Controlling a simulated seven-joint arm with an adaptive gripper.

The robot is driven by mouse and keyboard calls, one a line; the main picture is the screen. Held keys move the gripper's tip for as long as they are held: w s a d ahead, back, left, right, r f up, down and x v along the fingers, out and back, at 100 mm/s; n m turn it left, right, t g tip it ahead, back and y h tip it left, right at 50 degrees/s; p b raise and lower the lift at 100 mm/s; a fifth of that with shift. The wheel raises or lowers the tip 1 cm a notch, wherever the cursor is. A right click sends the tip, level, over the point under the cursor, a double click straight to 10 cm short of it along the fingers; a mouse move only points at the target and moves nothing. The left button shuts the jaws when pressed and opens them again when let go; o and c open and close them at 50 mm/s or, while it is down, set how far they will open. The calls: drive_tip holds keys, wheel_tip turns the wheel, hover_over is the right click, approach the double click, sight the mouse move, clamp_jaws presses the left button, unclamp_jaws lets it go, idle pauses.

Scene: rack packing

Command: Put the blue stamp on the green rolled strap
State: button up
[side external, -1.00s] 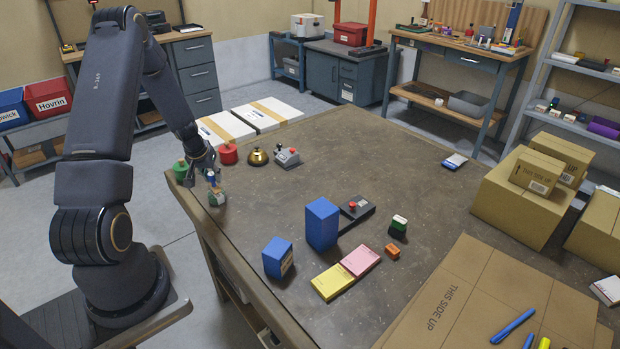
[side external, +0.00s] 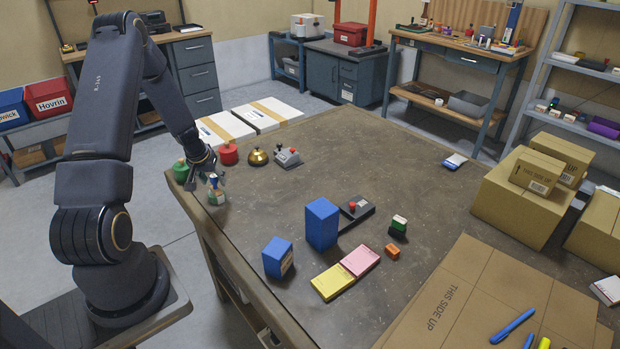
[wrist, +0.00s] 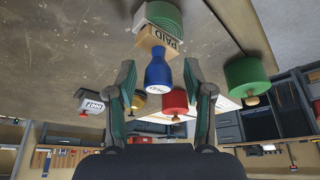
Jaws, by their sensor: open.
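The blue stamp (wrist: 158,70) has a blue handle and a wooden block marked PAID. In the wrist view its block is against the green rolled strap (wrist: 165,16), with no clear gap between them. The strap also shows near the table's left edge in the side view (side external: 216,198). My gripper (wrist: 159,88) is open, with one finger on each side of the blue handle and visible space between fingers and handle. In the side view my gripper (side external: 213,178) partly hides the stamp, which stands roughly upright over the strap.
A green knobbed container (side external: 181,173) stands close left, a red one (side external: 228,155) behind. A brass bell (side external: 257,157) and a grey stamp device (side external: 287,157) stand to the right. Blue boxes (side external: 321,224) are nearer the front.

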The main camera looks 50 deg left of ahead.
drive_tip(key=v, duration=1.2)
drive_tip(key=w+d+r+m+t+h, duration=0.1)
drive_tip(key=w+d+r+m, duration=0.15)
drive_tip(key=d+r, duration=0.45)
drive_tip(key=w+d+r+m+t+h, duration=0.1)
drive_tip(key=w+d+r+m, duration=0.3)
drive_tip(key=d, duration=0.6)
drive_tip(key=s+d+r+m, duration=0.1)
drive_tip(key=s+d+r, duration=0.3)
drive_tip(key=s+d, duration=0.2)
drive_tip(key=s+d+r+m+h, duration=0.1)
drive_tip(key=s+d+r, duration=0.3)
drive_tip(key=s+d, duration=0.3)
drive_tip(key=d, duration=0.3)
drive_tip(key=shift+d, duration=0.35)
